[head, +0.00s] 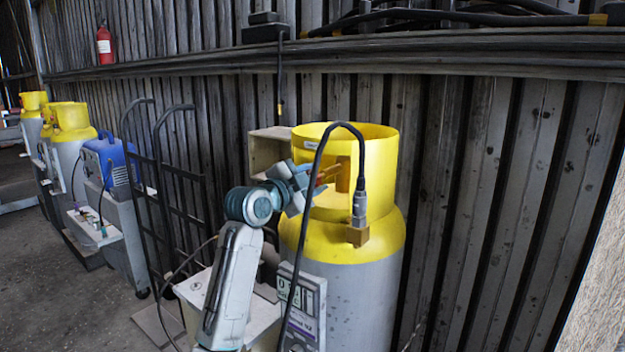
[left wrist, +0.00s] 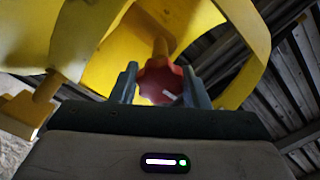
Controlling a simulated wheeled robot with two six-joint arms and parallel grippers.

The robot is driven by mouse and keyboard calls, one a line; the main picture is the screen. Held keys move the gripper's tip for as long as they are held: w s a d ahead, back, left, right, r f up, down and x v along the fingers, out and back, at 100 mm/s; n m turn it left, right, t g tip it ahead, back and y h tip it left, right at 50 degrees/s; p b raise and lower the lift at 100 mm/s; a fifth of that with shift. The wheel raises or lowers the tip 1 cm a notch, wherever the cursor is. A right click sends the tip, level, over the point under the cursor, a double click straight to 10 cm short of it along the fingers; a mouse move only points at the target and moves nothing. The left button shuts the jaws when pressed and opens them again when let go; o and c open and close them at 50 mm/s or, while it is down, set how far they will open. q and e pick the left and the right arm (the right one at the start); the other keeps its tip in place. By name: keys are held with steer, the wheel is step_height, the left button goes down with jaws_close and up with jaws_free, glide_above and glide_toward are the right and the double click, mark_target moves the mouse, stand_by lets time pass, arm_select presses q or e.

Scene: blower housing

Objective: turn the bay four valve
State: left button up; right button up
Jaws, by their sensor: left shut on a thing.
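The valve is a red knob (left wrist: 160,84) on a brass stem, inside the yellow collar of a grey cylinder (head: 370,285). In the left wrist view the knob sits between the two fingers of my left gripper (left wrist: 160,88), which is shut on it. In the head view my left gripper (head: 312,182) reaches from the left into the collar opening. There the knob is mostly hidden by the fingers; a reddish-orange part (head: 331,173) shows beside them. My right gripper is in neither view.
A black hose with a metal connector (head: 359,205) arches over the collar's front and hangs down past the cylinder. A label panel (head: 302,305) stands before it. A black hand truck (head: 160,180), a blue unit (head: 108,162) and more yellow-topped cylinders (head: 72,118) stand left. A corrugated wall is behind.

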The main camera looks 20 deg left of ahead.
arm_select(q)
steer(key=shift+n+p, duration=0.4)
steer(key=shift+n, duration=0.6)
steer(key=n+p, duration=0.1)
steer(key=n, duration=0.2)
steer(key=shift+n, duration=0.3)
steer(key=n+p, duration=0.3)
steer(key=n, duration=0.2)
steer(key=shift+r, duration=0.1)
steer(key=n+p, duration=0.4)
steer(key=n, duration=0.2)
steer(key=shift+a+n, duration=0.1)
steer(key=shift+n, duration=0.2)
steer(key=shift+n+p, duration=1.3)
steer(key=shift+n, duration=0.5)
steer(key=o, duration=1)
steer(key=shift+c, duration=0.2)
steer(key=shift+f, duration=0.2)
